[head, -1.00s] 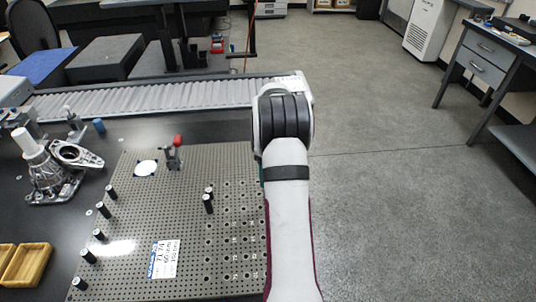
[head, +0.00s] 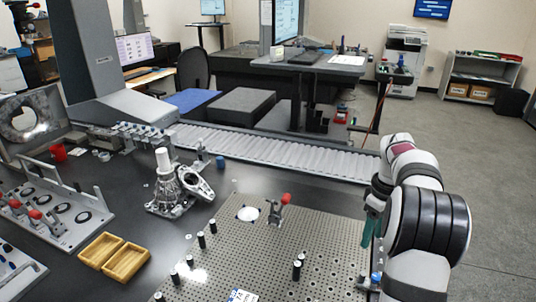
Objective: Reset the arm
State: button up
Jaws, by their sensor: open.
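My arm rises at the right of the head view, with its large dark-banded joint in front. What appears to be my gripper (head: 368,228) is a narrow teal part that hangs down beside the right edge of the perforated plate (head: 325,232). It is seen side-on and partly covered by my arm, and its fingertips are hard to make out. I see nothing held in it. A small blue-topped piece (head: 375,278) shows below it, close to my arm.
On the plate are a red-handled clamp (head: 276,211), a white disc (head: 247,214) and several black pins. Left of it are a metal casting (head: 169,190), a wooden tray (head: 124,262) and a fixture board (head: 62,232). A ribbed grey rail (head: 280,152) runs behind. Open floor lies right.

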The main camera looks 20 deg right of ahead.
jog(key=s+a+r+m, duration=0.1)
jog(key=a+r+m, duration=0.15)
jog(key=a, duration=0.85)
jog(key=s+a+r+m, duration=0.15)
jog(key=a+r, duration=0.25)
jog(key=a, duration=0.7)
jog(key=s+a+f+m+y, duration=0.1)
jog(key=s+a+f, duration=0.1)
jog(key=s+a, duration=0.5)
jog(key=s+a+f+m, duration=0.2)
jog(key=s+a, duration=0.6)
jog(key=s, duration=0.2)
jog(key=shift+s+a+f+m+y, duration=0.3)
jog(key=shift+s+f+y, duration=0.05)
jog(key=shift+y, duration=0.05)
